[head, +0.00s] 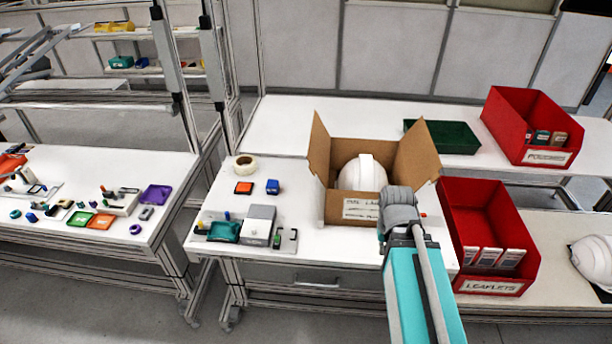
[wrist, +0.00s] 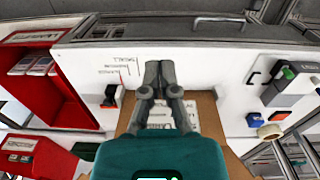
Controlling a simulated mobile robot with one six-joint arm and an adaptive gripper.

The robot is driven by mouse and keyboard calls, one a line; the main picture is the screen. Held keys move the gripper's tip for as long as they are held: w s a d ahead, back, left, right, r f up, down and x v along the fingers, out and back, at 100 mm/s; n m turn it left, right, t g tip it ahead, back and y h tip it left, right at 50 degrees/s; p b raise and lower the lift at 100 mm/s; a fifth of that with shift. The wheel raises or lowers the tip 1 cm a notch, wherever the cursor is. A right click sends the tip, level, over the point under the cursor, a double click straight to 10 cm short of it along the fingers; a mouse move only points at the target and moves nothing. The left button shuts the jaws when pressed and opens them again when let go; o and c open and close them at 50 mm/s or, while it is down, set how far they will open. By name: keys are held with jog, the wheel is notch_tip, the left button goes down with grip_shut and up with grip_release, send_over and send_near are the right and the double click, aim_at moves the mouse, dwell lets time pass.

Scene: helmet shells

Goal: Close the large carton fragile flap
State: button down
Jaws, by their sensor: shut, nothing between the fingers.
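The carton (head: 338,205) is an open brown box on the middle table, with a white helmet shell (head: 362,173) inside. Its left flap (head: 319,147) and right flap (head: 417,158) stand up. A label with "LARGE" on it shows on the front; I cannot read the word fragile on any flap.
A red leaflets bin (head: 462,215) stands close at the carton's right. Another red bin (head: 515,112) and a green tray (head: 452,138) are behind. A tape roll (head: 245,167), small blocks and a grey device (head: 259,222) lie to the left. Bare table separates them from the carton.

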jog(key=w+a+f+n+t+h+b, duration=0.2)
jog(key=w+f+n+h+b, duration=0.1)
jog(key=w+f+h+b, duration=0.4)
jog(key=n+t+h+b, duration=0.9)
jog(key=t+b, duration=0.5)
jog(key=b, duration=0.4)
send_near(311, 168)
jog(key=s+a+f+n+y, duration=0.1)
jog(key=a+f, duration=0.2)
jog(key=a, duration=0.2)
jog(key=shift+s+a, duration=0.3)
jog(key=shift+s, duration=0.05)
jog(key=shift+w, duration=0.1)
jog(key=p+x, duration=0.1)
jog(key=x, duration=0.3)
jog(key=s+d+p+x, duration=0.1)
jog(key=p+x, duration=0.1)
jog(key=x, duration=0.2)
jog(key=p+x, duration=0.1)
jog(key=x, duration=0.3)
jog(key=shift+s+d+r, duration=0.25)
jog(key=shift+r, duration=0.1)
jog(key=shift+d+r+p, duration=0.1)
jog(key=shift+d+p, duration=0.3)
